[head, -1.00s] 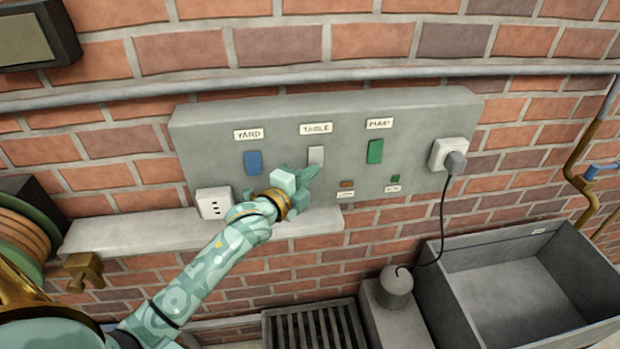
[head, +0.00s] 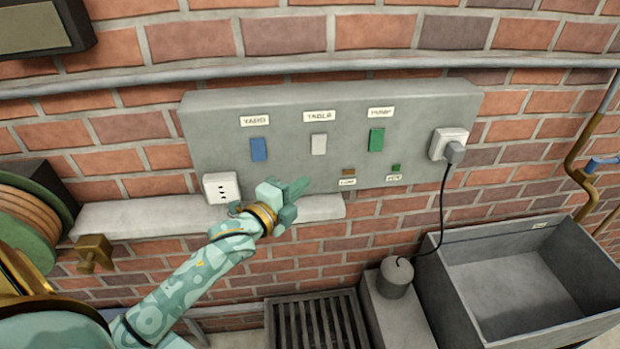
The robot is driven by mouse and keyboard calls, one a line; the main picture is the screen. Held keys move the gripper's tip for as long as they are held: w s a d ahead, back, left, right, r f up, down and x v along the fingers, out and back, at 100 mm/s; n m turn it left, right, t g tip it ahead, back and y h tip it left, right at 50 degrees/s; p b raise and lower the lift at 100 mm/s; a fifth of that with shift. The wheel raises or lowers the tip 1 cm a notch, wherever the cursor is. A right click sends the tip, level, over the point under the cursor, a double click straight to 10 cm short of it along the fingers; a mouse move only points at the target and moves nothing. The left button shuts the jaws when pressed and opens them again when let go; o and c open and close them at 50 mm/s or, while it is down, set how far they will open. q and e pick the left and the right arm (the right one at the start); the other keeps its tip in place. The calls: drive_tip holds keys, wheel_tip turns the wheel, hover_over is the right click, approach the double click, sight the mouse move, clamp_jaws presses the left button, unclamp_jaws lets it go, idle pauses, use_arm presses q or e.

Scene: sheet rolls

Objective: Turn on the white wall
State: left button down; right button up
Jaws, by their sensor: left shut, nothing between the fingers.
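The white wall switch (head: 319,144) sits in the middle of the grey panel (head: 220,115), under a label that reads TABLE. A blue switch (head: 258,149) is to its left under YARD, and a green switch (head: 376,139) is to its right under PUMP. My left gripper (head: 303,186) is shut and empty. It is below the white switch in the picture, apart from it, in front of the panel's lower edge. The white switch is fully in view. My right gripper is not in view.
A white outlet (head: 221,188) is at the panel's lower left, above a grey ledge (head: 140,215). A plugged socket (head: 447,143) with a black cord is at the right. Small brown (head: 348,172) and green (head: 396,167) pieces sit low on the panel. A grey basin (head: 520,285) is below right.

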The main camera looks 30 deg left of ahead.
use_arm(q)
drive_tip(key=s, duration=0.5)
drive_tip(key=shift+a+f+b, duration=0.1)
drive_tip(key=shift+a+b, duration=0.1)
drive_tip(key=shift+b, duration=0.15)
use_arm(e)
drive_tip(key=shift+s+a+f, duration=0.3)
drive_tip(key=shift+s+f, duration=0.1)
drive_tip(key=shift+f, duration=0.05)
use_arm(q)
drive_tip(key=shift+d, duration=0.1)
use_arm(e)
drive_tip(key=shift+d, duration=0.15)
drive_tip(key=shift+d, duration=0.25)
